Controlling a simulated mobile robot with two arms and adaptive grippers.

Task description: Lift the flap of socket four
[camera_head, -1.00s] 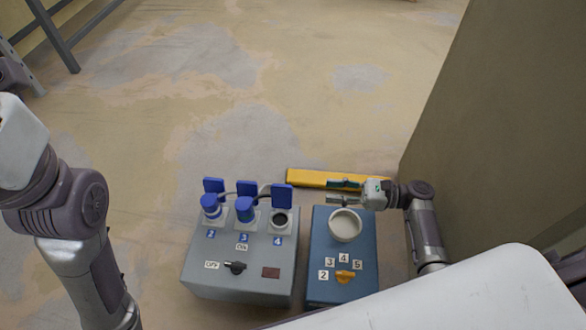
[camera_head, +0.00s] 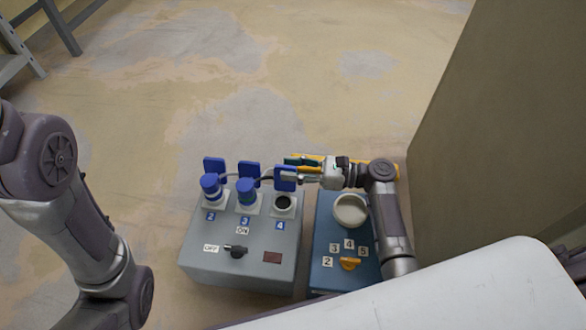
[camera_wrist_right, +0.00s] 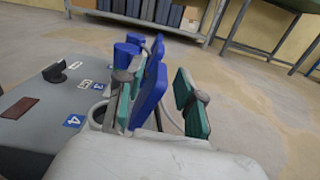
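The grey socket box (camera_head: 225,262) stands on the floor with sockets labelled 2, 3 and 4. The blue flap of socket four (camera_head: 284,185) stands upright behind its dark, empty opening (camera_head: 283,203). The same flap shows large in the right wrist view (camera_wrist_right: 150,93). My right gripper (camera_head: 296,169) reaches in from the right at that flap. Its green-padded fingers are apart, one on each side of the flap, with a visible gap to the right finger in the wrist view. Whether the left finger touches the flap is unclear. My left gripper is outside the head view.
Blue plugs fill socket two (camera_head: 210,186) and socket three (camera_head: 245,192), their flaps upright behind. A blue box (camera_head: 327,250) with a round pale socket cap (camera_head: 350,210) stands to the right. A yellow bar (camera_head: 386,171) lies behind. A tall brown panel (camera_head: 485,150) bounds the right.

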